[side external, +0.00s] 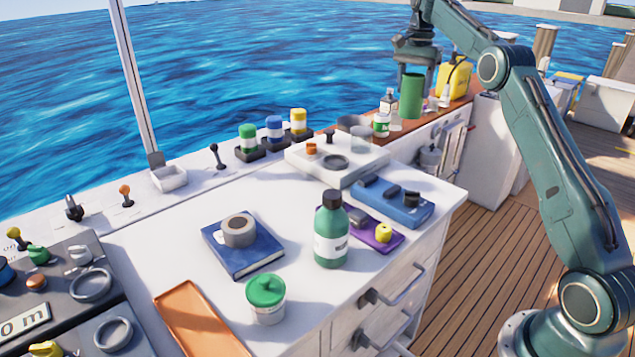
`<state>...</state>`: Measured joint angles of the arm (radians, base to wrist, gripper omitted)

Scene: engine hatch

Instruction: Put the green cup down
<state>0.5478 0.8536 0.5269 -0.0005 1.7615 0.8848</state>
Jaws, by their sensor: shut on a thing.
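The green cup (411,97) is a plain green cylinder at the upper right of the side external view. It is upright and held in the air in front of the wooden ledge along the boat's side. My gripper (413,68) is above it, pointing down, and is shut on the cup's top. The fingertips are small and partly hidden at the cup's rim. A gap between the cup's bottom and the surface below is hard to judge from this angle.
A clear bottle (389,107), a small green-labelled jar (381,125) and a yellow canister (454,80) stand near the cup.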

